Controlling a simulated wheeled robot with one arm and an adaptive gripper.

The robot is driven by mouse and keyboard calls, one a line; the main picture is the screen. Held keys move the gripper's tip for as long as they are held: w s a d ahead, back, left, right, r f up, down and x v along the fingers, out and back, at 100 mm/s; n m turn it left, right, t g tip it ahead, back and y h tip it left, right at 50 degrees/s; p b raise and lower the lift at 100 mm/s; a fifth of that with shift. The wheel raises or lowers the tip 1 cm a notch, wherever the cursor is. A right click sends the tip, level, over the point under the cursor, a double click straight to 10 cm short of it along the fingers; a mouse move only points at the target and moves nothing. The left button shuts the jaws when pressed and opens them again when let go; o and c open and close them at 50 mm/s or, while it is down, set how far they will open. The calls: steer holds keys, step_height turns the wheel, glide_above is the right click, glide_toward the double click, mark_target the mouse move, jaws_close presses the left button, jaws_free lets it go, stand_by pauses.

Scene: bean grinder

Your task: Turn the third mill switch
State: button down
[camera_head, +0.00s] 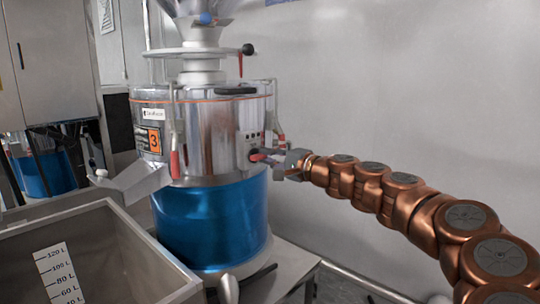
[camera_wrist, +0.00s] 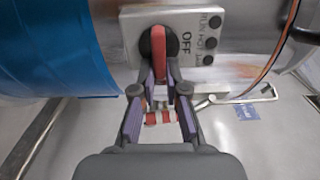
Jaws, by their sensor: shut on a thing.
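The third mill (camera_head: 212,150) stands in the middle of the head view, with a steel drum over a blue base and an orange label (camera_head: 154,141) reading 3. Its red switch handle (camera_wrist: 159,55) sits on a round black mount on a grey panel (camera_wrist: 200,48), beside the word OFF. My gripper (camera_wrist: 160,80) is shut on the red handle, with a finger on each side of it. In the head view my gripper (camera_head: 272,158) reaches the mill's right side from the right; the fingers partly hide the switch there.
A grey bin (camera_head: 120,270) with a litre scale stands at the front left, under the mill's chute (camera_head: 140,182). Red-handled clamps (camera_head: 174,164) hang on the drum. A bare wall (camera_head: 400,90) is behind my arm. A steel rail (camera_head: 360,280) runs low at right.

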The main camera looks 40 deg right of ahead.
steer(key=shift+a, duration=0.15)
steer(key=c, duration=1.2)
jaws_free()
steer(key=shift+w, duration=0.1)
steer(key=v, duration=1.2)
